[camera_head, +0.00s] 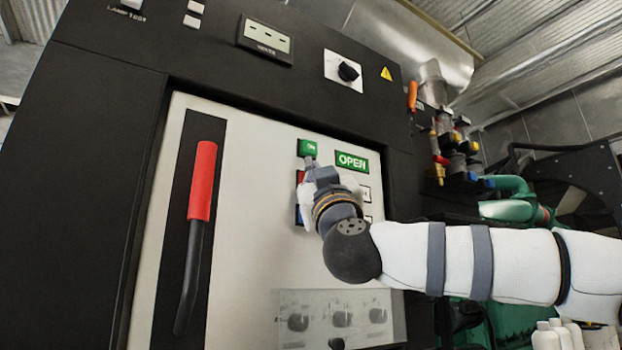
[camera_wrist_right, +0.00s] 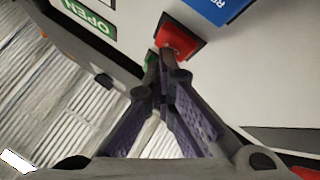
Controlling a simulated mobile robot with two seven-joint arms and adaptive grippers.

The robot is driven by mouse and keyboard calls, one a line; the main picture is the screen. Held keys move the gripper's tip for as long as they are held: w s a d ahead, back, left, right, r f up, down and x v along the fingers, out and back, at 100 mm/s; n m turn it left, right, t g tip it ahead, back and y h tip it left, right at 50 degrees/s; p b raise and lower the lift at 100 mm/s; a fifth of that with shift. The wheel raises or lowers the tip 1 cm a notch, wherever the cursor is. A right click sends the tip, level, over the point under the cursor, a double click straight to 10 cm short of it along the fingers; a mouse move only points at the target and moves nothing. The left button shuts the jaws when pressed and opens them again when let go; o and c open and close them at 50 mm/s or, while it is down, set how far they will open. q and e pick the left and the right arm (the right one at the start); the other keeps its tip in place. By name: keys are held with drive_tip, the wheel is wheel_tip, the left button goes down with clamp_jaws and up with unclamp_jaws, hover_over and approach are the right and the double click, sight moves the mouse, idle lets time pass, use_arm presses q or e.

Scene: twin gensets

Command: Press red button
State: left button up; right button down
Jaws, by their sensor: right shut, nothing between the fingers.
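The red button (camera_wrist_right: 182,38) sits on the pale panel in the right wrist view, in a dark square frame. In the head view only a sliver of it (camera_head: 300,177) shows beside my right gripper (camera_head: 312,168). The right gripper is shut and empty, with its fingertips (camera_wrist_right: 160,56) at the near-left edge of the red button in the wrist view. I cannot tell whether the tips touch it. My left gripper is out of view.
A green button (camera_head: 307,147) is just above the red one, and a blue button (camera_head: 298,215) is below, partly hidden. A green OPEN sign (camera_head: 352,162) is to the right. A lever with a red grip (camera_head: 202,182) stands out at left.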

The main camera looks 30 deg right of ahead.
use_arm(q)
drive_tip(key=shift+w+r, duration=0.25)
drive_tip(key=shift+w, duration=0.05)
use_arm(e)
drive_tip(key=shift+s+d+f, duration=0.1)
drive_tip(key=shift+s, duration=0.7)
drive_tip(key=shift+s, duration=0.1)
drive_tip(key=s, duration=0.4)
drive_tip(key=shift+s+d, duration=0.2)
drive_tip(key=shift+s, duration=0.2)
